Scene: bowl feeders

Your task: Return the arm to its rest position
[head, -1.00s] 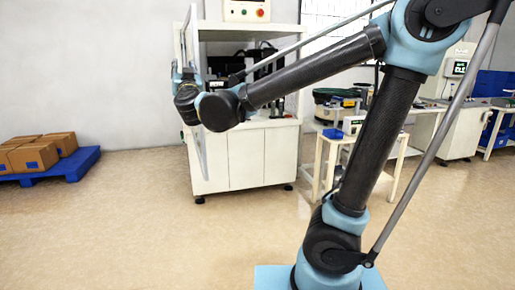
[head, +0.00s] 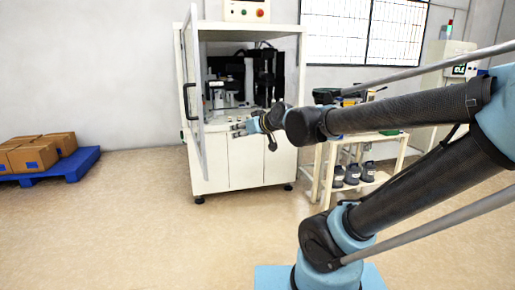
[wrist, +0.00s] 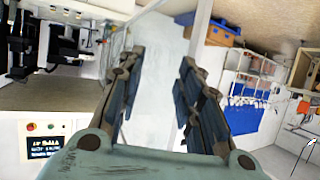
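My gripper (head: 240,130) is in front of the white machine cabinet, near the lower edge of its opening. My dark and blue arm reaches to it from the right side of the head view. In the wrist view, the two fingers of my gripper (wrist: 160,72) stand well apart with nothing between them. The gripper is open and empty.
The white cabinet (head: 228,170) has its glass door (head: 196,90) swung open beside my gripper. A white side table (head: 326,175) stands right of it, partly behind my arm. A blue pallet (head: 80,165) with cardboard boxes (head: 35,155) lies at left. The floor between is clear.

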